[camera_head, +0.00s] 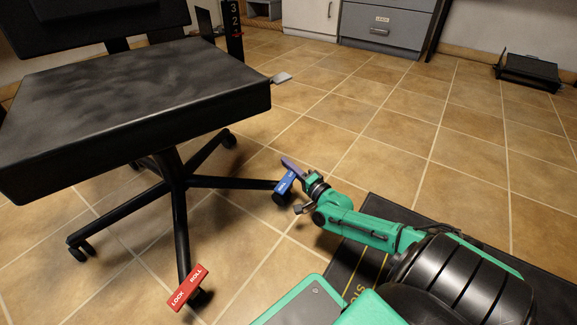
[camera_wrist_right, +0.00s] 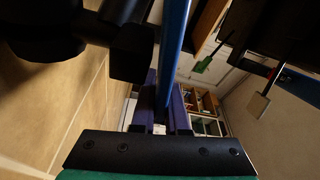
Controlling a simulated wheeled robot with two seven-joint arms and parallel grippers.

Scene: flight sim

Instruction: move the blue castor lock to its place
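The blue castor lock (camera_head: 285,182) is a small blue pedal with white lettering, at the castor on the right-hand leg of the black office chair (camera_head: 150,95). My right gripper (camera_head: 292,168) has purple fingers and reaches it from the right. In the right wrist view the blue lock (camera_wrist_right: 177,45) shows edge-on as a narrow bar between the two purple fingers (camera_wrist_right: 166,112), which close on both its sides. The lock's contact with the castor is partly hidden. My left gripper is not in view.
A red lock pedal (camera_head: 188,288) marked LOCK and ROLL sits at the chair's front castor. A grey lever (camera_head: 281,78) sticks out under the seat. Grey drawers (camera_head: 385,25) and a black tray (camera_head: 527,72) stand at the back. The tiled floor between is clear.

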